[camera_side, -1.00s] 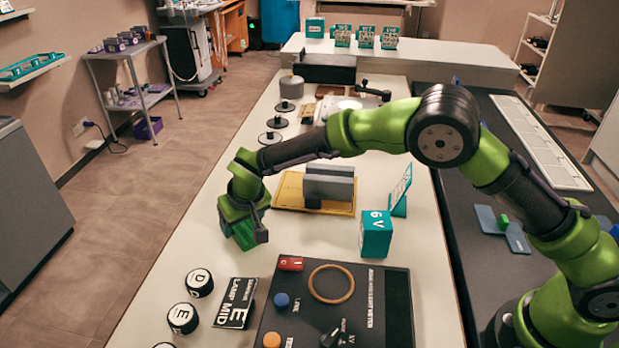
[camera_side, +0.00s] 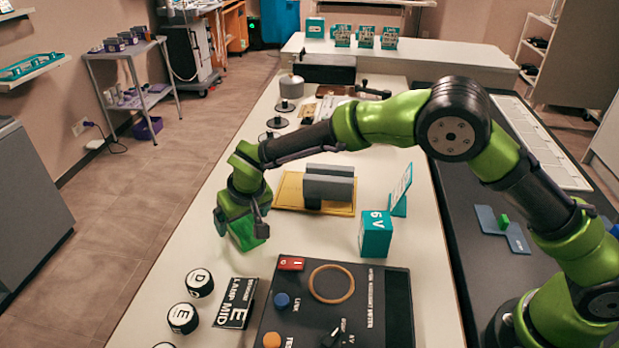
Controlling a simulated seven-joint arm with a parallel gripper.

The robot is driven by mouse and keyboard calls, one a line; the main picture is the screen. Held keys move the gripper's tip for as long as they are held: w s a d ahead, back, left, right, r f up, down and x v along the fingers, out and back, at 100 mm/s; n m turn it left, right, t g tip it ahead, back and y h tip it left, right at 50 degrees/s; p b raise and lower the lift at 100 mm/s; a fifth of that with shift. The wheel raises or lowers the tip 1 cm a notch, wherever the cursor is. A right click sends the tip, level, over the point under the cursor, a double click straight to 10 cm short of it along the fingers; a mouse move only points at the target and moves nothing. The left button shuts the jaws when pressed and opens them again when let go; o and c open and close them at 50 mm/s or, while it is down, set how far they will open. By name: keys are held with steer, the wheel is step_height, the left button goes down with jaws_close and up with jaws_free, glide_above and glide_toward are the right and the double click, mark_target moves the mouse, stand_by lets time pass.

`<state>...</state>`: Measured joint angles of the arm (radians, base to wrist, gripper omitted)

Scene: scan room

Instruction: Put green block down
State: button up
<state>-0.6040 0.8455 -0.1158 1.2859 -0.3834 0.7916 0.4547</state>
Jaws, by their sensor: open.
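The green block (camera_side: 247,234) is at the left part of the white table, left of the yellow board. It appears to rest on the tabletop, slightly turned. My gripper (camera_side: 240,217) is directly above and around its upper part, pointing down. The jaws are open, with one finger at the left of the block and the other at its right. The upper part of the block is partly hidden by my gripper, and I cannot tell whether a finger still touches it.
A yellow board (camera_side: 288,191) with grey bars (camera_side: 329,182) lies right of the block. A teal 6V box (camera_side: 376,234) stands farther right. A black instrument panel (camera_side: 382,310), a lamp card (camera_side: 236,303) and round black knobs (camera_side: 199,282) lie in front. The table's left edge is close.

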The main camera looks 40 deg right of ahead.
steer(key=s+d+r+m, duration=0.1)
steer(key=s+d+r, duration=0.25)
steer(key=r, duration=0.45)
steer(key=s+d+r, duration=0.3)
steer(key=d+r, duration=0.1)
steer(key=r, duration=0.4)
steer(key=s+d+r+m+y, duration=0.1)
steer(key=s+d+r+y, duration=0.1)
steer(key=s+d+r, duration=0.5)
steer(key=s+d+f+m+t, duration=0.1)
steer(key=s+d, duration=0.3)
steer(key=s, duration=0.4)
steer(key=s+d+f+m+t, duration=0.1)
steer(key=s+d+f, duration=0.1)
steer(key=s+d, duration=0.3)
steer(key=s, duration=0.3)
steer(key=shift+t, duration=0.3)
